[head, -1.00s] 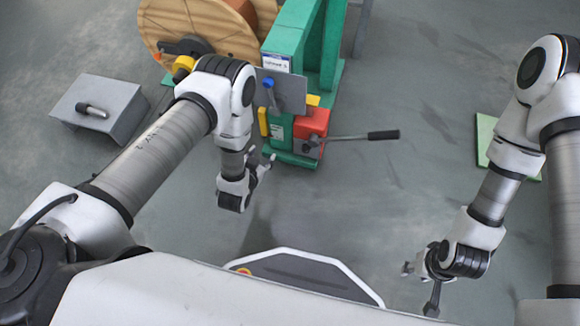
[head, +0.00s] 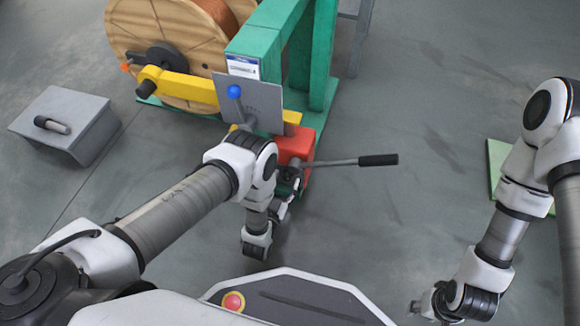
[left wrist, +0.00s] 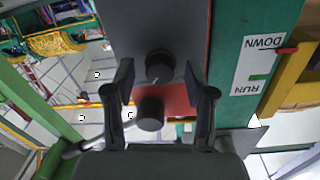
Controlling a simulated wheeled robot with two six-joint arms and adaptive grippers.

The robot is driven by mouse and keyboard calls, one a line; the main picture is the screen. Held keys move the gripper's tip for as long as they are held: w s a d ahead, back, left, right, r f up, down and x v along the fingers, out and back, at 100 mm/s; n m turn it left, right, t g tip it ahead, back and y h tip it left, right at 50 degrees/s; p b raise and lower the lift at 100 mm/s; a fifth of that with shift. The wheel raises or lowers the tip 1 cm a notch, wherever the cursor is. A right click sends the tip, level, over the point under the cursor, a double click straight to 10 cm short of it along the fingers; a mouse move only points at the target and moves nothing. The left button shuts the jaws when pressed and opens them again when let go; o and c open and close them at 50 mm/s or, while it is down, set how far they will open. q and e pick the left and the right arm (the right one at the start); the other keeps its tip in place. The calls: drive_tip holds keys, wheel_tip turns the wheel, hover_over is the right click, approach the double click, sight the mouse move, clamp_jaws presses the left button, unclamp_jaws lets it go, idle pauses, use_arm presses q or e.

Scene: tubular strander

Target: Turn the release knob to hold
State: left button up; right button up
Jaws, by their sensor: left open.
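A black round knob (left wrist: 160,65) with a small pale line on its face shows in the left wrist view, on the dark front of the red pump unit (left wrist: 178,100). A second black cylindrical part (left wrist: 150,113) sits below it in that view. My left gripper (left wrist: 157,78) is open, its two fingers on either side of the upper knob; contact cannot be told. In the head view my left gripper (head: 287,190) is at the red pump unit (head: 296,145), hiding its near face and the knob. My right gripper (head: 425,306) is low at the right, away from the pump; its jaws are unclear.
A long lever with a black grip (head: 378,160) sticks out rightward from the pump. Above stand a grey plate with a blue-knobbed lever (head: 235,92), a green frame (head: 262,40) and a wooden reel (head: 150,30). A RUN/DOWN label (left wrist: 258,65) shows upside down. A grey box (head: 85,125) stands left.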

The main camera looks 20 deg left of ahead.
use_arm(q)
drive_tip(key=shift+w, duration=0.15)
drive_tip(key=shift+r, duration=0.1)
clamp_jaws()
drive_tip(key=shift+r+n, duration=0.1)
drive_tip(key=shift+n, duration=0.2)
drive_tip(key=n+p, duration=0.2)
drive_tip(key=shift+n, duration=0.3)
drive_tip(key=n+p, duration=0.2)
drive_tip(key=n, duration=0.2)
drive_tip(key=n+p, duration=0.1)
drive_tip(key=n, duration=0.5)
drive_tip(key=shift+w+a+p, duration=0.1)
drive_tip(key=shift+p, duration=0.2)
drive_tip(key=n, duration=0.2)
drive_tip(key=n+p, duration=0.1)
drive_tip(key=n, duration=0.2)
drive_tip(key=shift+t+y, duration=0.3)
